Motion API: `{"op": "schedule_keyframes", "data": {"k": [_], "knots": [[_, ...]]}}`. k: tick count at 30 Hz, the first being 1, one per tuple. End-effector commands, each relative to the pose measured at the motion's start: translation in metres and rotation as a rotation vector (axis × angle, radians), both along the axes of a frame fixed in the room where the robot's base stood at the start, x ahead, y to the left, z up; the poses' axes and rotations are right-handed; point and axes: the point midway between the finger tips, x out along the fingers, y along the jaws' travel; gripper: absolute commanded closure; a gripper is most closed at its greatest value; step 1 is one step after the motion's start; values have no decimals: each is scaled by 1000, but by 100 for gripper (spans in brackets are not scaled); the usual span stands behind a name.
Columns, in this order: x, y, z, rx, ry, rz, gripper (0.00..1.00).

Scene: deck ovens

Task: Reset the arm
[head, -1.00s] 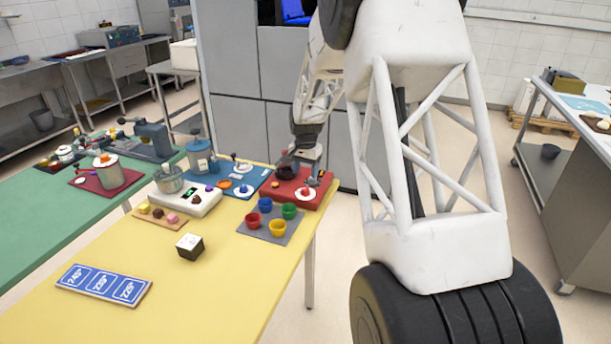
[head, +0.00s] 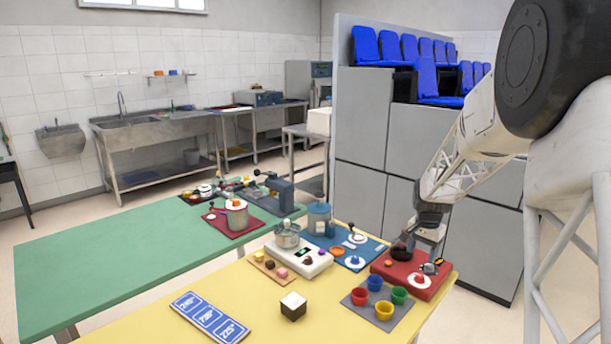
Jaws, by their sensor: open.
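My arm comes in from the right in the head view and reaches down to the right end of the yellow table. My gripper (head: 430,262) is open, low over the back of a red board (head: 425,291). A dark round item (head: 400,252) sits on the board just left of the fingers. A white disc with a red knob (head: 420,281) lies in front of them. The gap between the fingers is small in view. Whether they touch anything is hard to tell.
A grey mat with several coloured cups (head: 384,310) lies in front of the board. A scale (head: 306,262), a blue board (head: 366,254) and a dark cube with a white top (head: 293,306) stand leftward. A grey cabinet (head: 360,190) rises behind. The green table's (head: 110,265) left part is clear.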

Motion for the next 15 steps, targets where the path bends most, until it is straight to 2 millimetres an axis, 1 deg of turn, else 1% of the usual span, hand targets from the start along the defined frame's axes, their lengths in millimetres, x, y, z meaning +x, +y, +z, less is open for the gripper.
{"op": "schedule_keyframes", "data": {"k": [1,6,11,15], "knots": [[-10,7,11,-2,-7,17,39],[-43,29,42,-8,-24,84,39],[-78,48,67,-14,-39,146,39],[-109,65,86,-20,-54,201,39]]}}
